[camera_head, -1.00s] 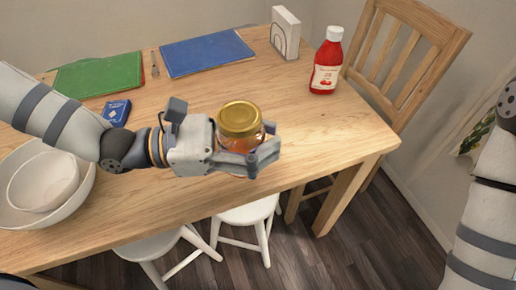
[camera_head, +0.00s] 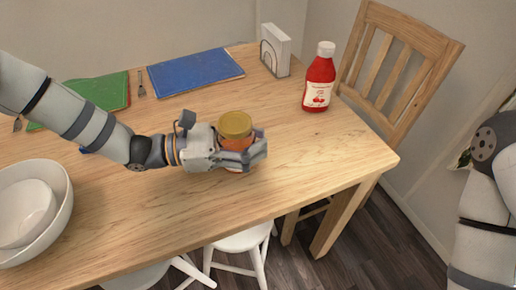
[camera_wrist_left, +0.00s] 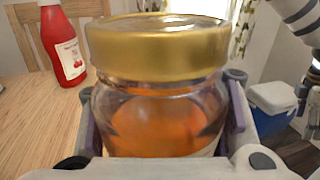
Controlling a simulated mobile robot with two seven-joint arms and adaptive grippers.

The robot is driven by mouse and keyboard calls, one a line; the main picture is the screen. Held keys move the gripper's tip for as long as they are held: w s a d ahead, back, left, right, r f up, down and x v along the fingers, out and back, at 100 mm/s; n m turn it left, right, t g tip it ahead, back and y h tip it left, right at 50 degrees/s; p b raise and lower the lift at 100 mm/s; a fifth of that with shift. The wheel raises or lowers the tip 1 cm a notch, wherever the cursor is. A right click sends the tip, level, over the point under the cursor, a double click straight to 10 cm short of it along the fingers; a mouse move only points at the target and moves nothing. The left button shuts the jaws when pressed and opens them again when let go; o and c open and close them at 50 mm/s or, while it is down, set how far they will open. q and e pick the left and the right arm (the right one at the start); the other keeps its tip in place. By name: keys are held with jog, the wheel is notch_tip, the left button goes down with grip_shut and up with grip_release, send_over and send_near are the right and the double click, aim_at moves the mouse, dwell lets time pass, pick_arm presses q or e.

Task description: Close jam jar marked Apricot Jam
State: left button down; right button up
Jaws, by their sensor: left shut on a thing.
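The jam jar (camera_head: 238,143) is clear glass with orange contents. A gold lid (camera_head: 235,124) sits on top of it. My left gripper (camera_head: 254,156) is shut around the jar body, below the lid, and holds it upright over the table. In the left wrist view the jar (camera_wrist_left: 160,122) stands between the two fingers, with the gold lid (camera_wrist_left: 158,42) level on its mouth. I cannot tell whether the lid is screwed tight. The label text is not readable. My right arm shows at the right edge of the head view, but its gripper is out of view.
A red sauce bottle (camera_head: 320,80) stands near the far right of the wooden table (camera_head: 300,150). A white holder (camera_head: 276,50), blue mat (camera_head: 195,70) and green mat (camera_head: 105,90) lie behind. Nested white bowls (camera_head: 62,215) stand left. The table right of the jar is clear.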

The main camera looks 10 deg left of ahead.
pick_arm(q)
jog(key=shift+w+a+f, duration=0.1)
jog(key=shift+w+f, duration=0.6)
jog(key=shift+f, duration=0.05)
pick_arm(e)
jog(key=shift+s+f, duration=0.3)
pick_arm(q)
jog(key=shift+f, duration=0.1)
jog(key=shift+w+f+b, duration=0.15)
jog(key=shift+f+b, duration=0.1)
jog(key=shift+f, duration=0.65)
jog(key=shift+w+f+b, duration=0.1)
jog(key=shift+f+b, duration=0.1)
jog(key=shift+f, duration=0.65)
pick_arm(e)
jog(key=shift+s+f+g, duration=0.4)
jog(key=shift+s+f, duration=0.1)
pick_arm(q)
jog(key=shift+f, duration=0.25)
jog(key=c, duration=0.6)
grip_release()
pick_arm(e)
jog(key=shift+s+f, duration=0.1)
pick_arm(q)
jog(key=shift+r, duration=0.35)
jog(key=v, duration=0.7)
jog(key=shift+s+a+f, duration=0.1)
jog(key=shift+a, duration=0.25)
pick_arm(e)
jog(key=shift+s+f, duration=0.15)
